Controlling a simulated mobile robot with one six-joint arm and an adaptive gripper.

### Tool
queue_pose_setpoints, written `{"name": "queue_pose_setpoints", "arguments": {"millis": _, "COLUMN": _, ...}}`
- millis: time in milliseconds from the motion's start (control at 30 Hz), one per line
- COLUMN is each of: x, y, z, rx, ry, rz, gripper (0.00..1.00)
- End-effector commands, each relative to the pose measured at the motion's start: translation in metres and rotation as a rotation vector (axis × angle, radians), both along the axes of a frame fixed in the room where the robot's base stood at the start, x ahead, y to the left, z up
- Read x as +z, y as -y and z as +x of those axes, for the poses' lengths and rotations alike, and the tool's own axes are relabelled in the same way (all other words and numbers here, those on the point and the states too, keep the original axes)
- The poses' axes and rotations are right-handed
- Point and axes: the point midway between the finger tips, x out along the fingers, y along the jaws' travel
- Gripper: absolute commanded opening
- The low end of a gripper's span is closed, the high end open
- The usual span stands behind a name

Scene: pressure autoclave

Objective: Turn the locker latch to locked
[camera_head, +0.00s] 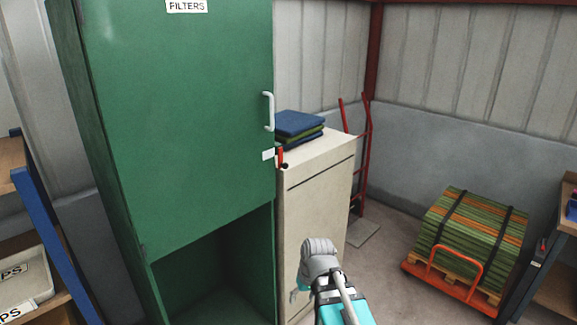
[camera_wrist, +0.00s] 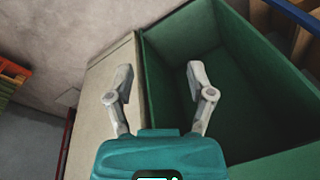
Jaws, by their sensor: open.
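The green locker (camera_head: 180,130) with a FILTERS label fills the left and middle of the head view. Its upper door looks shut, with a white bar handle (camera_head: 269,111) near the right edge. A small red lever (camera_head: 281,156), which looks like the latch, sits beside a white plate (camera_head: 267,155) at the door's lower right edge. It looks about upright. My gripper (camera_wrist: 158,82) is open and empty in the wrist view, over the cream cabinet's edge and the locker's open lower compartment (camera_wrist: 230,75). In the head view my arm is below and right of the lever, apart from it. The latch is not visible in the wrist view.
A cream cabinet (camera_head: 320,205) with folded blue and green cloths (camera_head: 298,124) stands right of the locker. A red hand truck (camera_head: 366,150) is behind it. An orange cart (camera_head: 440,282) with strapped green boards stands right. Shelving (camera_head: 55,240) stands left. Floor between cabinet and cart is clear.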

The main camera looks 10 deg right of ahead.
Motion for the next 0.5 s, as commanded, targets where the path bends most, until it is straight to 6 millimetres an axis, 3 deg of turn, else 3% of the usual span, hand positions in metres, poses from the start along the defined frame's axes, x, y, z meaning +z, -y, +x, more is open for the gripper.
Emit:
{"name": "queue_pose_setpoints", "arguments": {"millis": 267, "x": 0.032, "y": -0.016, "z": 0.085, "rx": 0.204, "ry": 0.258, "rz": 0.27, "gripper": 0.69}}
{"name": "queue_pose_setpoints", "arguments": {"millis": 500, "x": 0.08, "y": -0.012, "z": 0.162, "rx": 0.327, "ry": 0.591, "rz": 0.444, "gripper": 0.69}}
